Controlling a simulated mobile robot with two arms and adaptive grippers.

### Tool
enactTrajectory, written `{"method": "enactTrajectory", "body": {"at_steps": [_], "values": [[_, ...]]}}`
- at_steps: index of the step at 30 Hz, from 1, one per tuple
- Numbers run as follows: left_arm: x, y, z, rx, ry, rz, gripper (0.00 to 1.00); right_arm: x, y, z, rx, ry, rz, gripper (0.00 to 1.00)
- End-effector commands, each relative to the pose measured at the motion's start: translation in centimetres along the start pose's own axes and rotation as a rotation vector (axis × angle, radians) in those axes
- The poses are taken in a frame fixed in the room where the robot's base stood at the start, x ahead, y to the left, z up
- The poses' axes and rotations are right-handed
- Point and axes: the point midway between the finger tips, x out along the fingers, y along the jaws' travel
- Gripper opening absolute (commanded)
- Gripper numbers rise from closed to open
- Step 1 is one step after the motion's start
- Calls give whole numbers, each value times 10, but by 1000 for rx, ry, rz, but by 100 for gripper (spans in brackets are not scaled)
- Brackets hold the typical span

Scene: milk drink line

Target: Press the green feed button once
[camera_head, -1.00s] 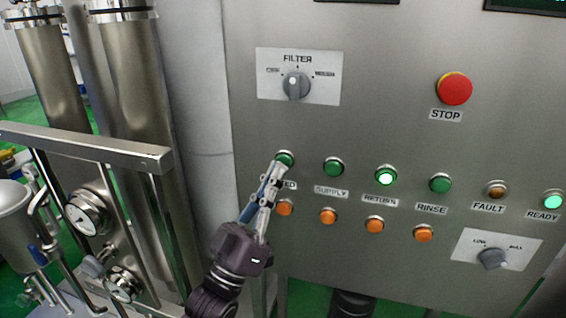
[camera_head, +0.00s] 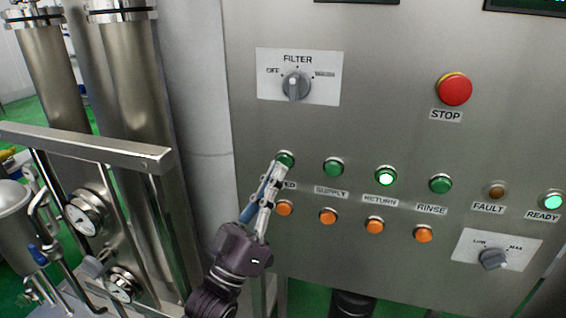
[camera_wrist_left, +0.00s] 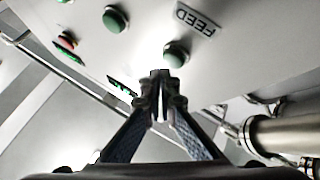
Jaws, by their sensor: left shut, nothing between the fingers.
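The green feed button (camera_head: 286,159) is at the left end of the row of green buttons on the grey control panel. It looks unlit, and its label is partly covered by my gripper. My left gripper (camera_head: 279,168) is shut and empty, its fingertips just below the button and overlapping its lower edge. In the left wrist view, the feed button (camera_wrist_left: 176,54) sits beside the upside-down FEED label (camera_wrist_left: 195,18), just beyond the closed fingertips (camera_wrist_left: 160,74). I cannot tell whether they touch. My right gripper is not in view.
The supply button (camera_head: 333,167), lit return button (camera_head: 386,177) and rinse button (camera_head: 440,184) continue the row. Several orange buttons (camera_head: 328,216) sit below. A red stop button (camera_head: 454,89) and filter knob (camera_head: 296,86) are higher. Steel pipework with gauges (camera_head: 84,214) stands left.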

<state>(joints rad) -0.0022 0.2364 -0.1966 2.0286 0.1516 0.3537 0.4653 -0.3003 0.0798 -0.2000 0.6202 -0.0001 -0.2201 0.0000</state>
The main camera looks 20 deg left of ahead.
Motion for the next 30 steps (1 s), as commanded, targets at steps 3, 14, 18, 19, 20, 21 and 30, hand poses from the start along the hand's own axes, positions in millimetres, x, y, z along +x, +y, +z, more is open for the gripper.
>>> {"method": "enactTrajectory", "body": {"at_steps": [3, 14, 18, 19, 20, 21, 30], "values": [[0, 0, 0, 0, 0, 0, 0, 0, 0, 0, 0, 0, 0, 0], [6, -4, 4, 0, 0, 0, 0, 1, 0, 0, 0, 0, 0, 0], [6, -4, 4, 0, 0, 0, 0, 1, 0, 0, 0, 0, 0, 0], [6, -4, 4, 0, 0, 0, 0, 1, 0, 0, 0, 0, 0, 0], [6, -4, 4, 0, 0, 0, 0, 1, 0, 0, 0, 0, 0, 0], [6, -4, 4, 0, 0, 0, 0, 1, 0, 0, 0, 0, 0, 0], [8, -6, 6, 0, 0, 0, 0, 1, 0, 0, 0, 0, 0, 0]]}}
